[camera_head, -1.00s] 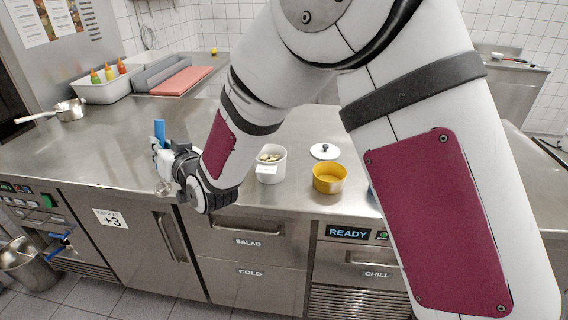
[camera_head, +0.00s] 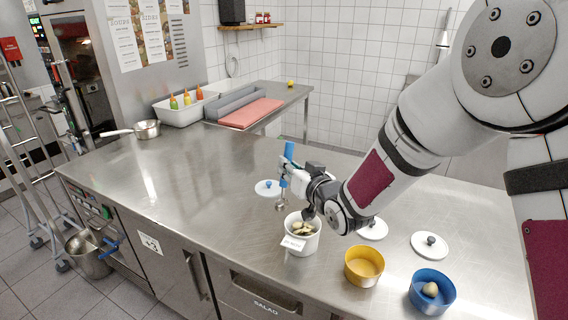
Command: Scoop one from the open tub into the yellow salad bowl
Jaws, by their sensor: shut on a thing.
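My gripper (camera_head: 290,177) is shut on a scoop with a blue handle (camera_head: 288,152). The scoop's metal head (camera_head: 281,204) hangs down, just left of and above the open white tub (camera_head: 303,243). The tub carries a white label and holds several pale, roundish pieces (camera_head: 302,228). I cannot make out anything in the scoop head. The yellow salad bowl (camera_head: 364,266) stands right of the tub on the steel counter. It looks empty.
A blue bowl (camera_head: 432,292) with a pale round piece in it stands right of the yellow bowl. White lids lie on the counter (camera_head: 430,246), one with a blue knob (camera_head: 267,188) behind the tub. A saucepan (camera_head: 147,129) stands far left.

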